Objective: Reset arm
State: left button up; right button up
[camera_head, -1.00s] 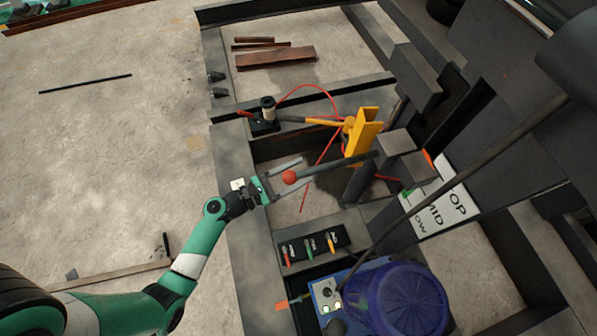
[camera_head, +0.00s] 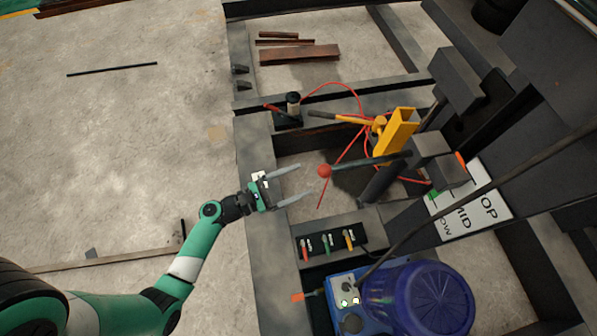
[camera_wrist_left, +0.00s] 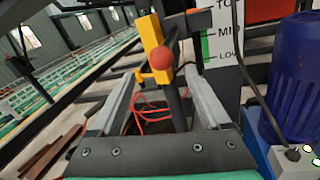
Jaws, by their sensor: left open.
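My left gripper (camera_head: 299,184) is open and empty, its two grey fingers pointing right. Just ahead of the fingertips is a red ball knob (camera_head: 324,171) on the end of a dark lever rod (camera_head: 370,161). A small gap shows between the fingers and the knob in the head view. In the left wrist view the knob (camera_wrist_left: 160,59) appears between the two spread fingers (camera_wrist_left: 160,108). A yellow bracket (camera_head: 396,134) stands behind the lever. The right gripper is not seen.
A switch panel (camera_head: 330,241) with coloured toggles lies below the gripper. A blue motor (camera_head: 425,300) stands at lower right, near a TOP/MID/LOW sign (camera_head: 472,210). Red cables loop around the yellow bracket. Open concrete floor (camera_head: 130,140) lies to the left.

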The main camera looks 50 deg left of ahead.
pick_arm(q)
jog(key=shift+s+a, duration=0.1)
jog(key=shift+s, duration=0.3)
